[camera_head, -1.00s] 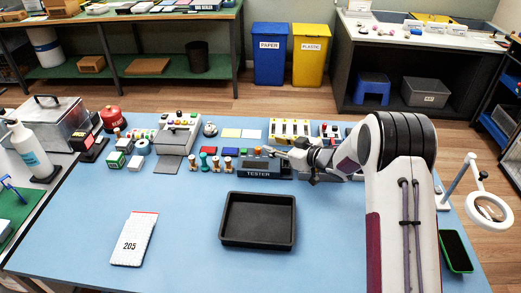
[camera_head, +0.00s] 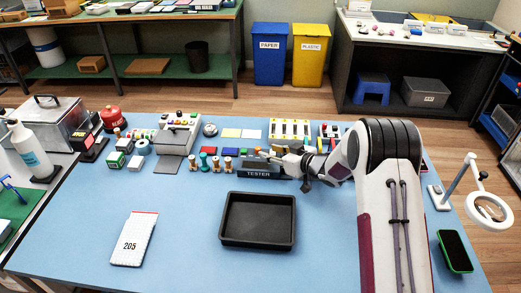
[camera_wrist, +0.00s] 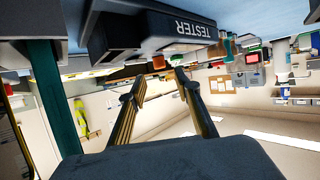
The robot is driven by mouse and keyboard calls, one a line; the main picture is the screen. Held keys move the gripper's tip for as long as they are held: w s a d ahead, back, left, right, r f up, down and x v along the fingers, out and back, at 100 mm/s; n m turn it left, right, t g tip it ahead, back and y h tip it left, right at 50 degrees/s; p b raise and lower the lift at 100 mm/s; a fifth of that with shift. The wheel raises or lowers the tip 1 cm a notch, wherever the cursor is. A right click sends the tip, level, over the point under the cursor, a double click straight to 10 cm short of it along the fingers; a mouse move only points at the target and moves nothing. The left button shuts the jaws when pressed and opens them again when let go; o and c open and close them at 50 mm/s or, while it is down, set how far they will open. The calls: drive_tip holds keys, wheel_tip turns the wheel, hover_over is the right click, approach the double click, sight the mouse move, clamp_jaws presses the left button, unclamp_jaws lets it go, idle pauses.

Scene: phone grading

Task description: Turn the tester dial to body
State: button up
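The black tester (camera_head: 260,172), lettered TESTER on its front, stands toward the back of the blue table. In the wrist view the tester (camera_wrist: 150,30) is upside down at the top. My gripper (camera_head: 278,157) is at the top right part of the tester, tilted toward it. In the wrist view my gripper (camera_wrist: 160,76) has its two fingers apart with a gap between them. A small orange piece (camera_wrist: 158,62) shows by the tester's edge, just beyond that gap. I cannot tell whether it is the dial or whether a finger touches it. The dial's setting cannot be read.
A black tray (camera_head: 257,240) and a white pouch marked 205 (camera_head: 134,240) lie in front. Several small stamp-like pieces (camera_head: 210,162) stand left of the tester. A phone (camera_head: 455,251) and a magnifier lamp (camera_head: 488,208) are at the right. The table's front is mostly clear.

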sight(259, 149)
drive_tip(key=shift+x, duration=3.15)
clamp_jaws()
